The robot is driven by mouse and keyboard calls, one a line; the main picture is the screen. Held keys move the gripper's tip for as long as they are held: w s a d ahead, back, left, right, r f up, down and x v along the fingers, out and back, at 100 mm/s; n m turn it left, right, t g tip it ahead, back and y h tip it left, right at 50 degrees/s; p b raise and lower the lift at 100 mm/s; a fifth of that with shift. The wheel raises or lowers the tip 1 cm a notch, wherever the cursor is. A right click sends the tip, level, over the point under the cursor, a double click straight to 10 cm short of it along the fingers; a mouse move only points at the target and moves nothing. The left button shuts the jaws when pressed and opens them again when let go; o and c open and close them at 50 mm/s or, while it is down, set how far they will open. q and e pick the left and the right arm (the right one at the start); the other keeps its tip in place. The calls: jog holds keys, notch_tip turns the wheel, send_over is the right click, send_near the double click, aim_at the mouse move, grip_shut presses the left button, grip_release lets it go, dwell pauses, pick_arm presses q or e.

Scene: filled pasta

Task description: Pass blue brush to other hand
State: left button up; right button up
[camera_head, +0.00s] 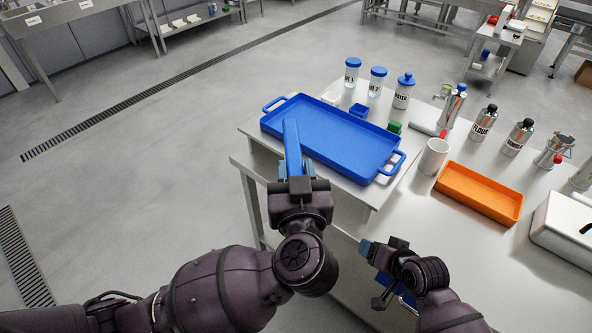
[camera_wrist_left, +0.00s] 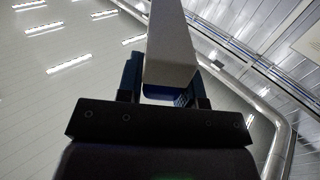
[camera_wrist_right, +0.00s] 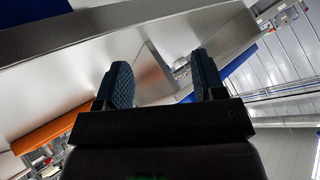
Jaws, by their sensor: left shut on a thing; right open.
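The blue brush (camera_head: 292,145) is long and points away from me in the head view, its far end over the near left part of the blue tray. My left gripper (camera_head: 295,181) is shut on its near end. In the left wrist view the brush (camera_wrist_left: 170,45) shows a pale grey face between the fingers (camera_wrist_left: 165,88). My right gripper (camera_head: 373,276) is open and empty, lower and to the right of the brush, beside the table's near side. In the right wrist view its fingers (camera_wrist_right: 163,82) stand apart with nothing between them.
The blue tray (camera_head: 361,177) lies on the table. An orange tray (camera_head: 479,194), a white mug (camera_head: 433,157) and several labelled bottles (camera_head: 484,121) stand to its right and behind. A white box (camera_head: 562,225) is at the right edge. Open floor lies left.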

jog(key=s+d+f+n+t+h, duration=0.1)
jog(key=s+d+n+t+h, duration=0.1)
jog(key=s+d, duration=0.9)
jog(key=s+t+h, duration=0.1)
jog(key=s+h, duration=0.1)
jog(key=s, duration=0.1)
jog(key=shift+d+h, duration=0.35)
jog(key=shift+h, duration=0.05)
